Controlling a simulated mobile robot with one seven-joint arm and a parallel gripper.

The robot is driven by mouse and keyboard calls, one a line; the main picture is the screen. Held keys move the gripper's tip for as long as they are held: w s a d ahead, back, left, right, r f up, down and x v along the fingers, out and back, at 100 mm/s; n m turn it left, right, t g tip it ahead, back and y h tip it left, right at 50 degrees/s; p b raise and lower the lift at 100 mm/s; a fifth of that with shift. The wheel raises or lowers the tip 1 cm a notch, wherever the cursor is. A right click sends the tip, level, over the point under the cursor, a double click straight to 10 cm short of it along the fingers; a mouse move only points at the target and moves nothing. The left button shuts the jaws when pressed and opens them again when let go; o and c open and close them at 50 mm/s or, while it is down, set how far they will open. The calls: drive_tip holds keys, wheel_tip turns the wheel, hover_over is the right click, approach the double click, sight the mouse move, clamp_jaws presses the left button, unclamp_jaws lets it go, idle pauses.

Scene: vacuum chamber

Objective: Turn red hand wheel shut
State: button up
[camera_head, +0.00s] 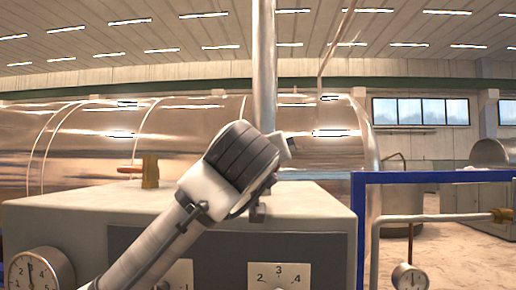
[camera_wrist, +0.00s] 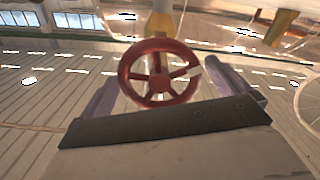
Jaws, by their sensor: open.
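The red hand wheel (camera_wrist: 158,72) shows in the wrist view as a spoked ring facing the camera, with a brass-coloured valve body (camera_wrist: 162,24) behind its top. My gripper (camera_wrist: 162,78) is open, with one grey finger on each side of the wheel. The right finger overlaps or lies close to the wheel's right rim; I cannot tell whether it touches. Nothing is visibly gripped. In the head view, my arm reaches up from the lower middle and its dark wrist covers the middle; I cannot make out the wheel there.
A grey cabinet (camera_head: 75,218) with dials stands in front of a large shiny cylinder (camera_head: 85,150). A brass valve (camera_head: 150,171) with a red lever sits on the cabinet. A vertical pipe (camera_head: 264,65) rises behind my wrist. A blue frame (camera_head: 361,225) stands at right.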

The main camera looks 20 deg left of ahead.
drive_tip(key=shift+w+a, duration=0.1)
drive_tip(key=shift+w, duration=0.1)
drive_tip(key=c, duration=0.9)
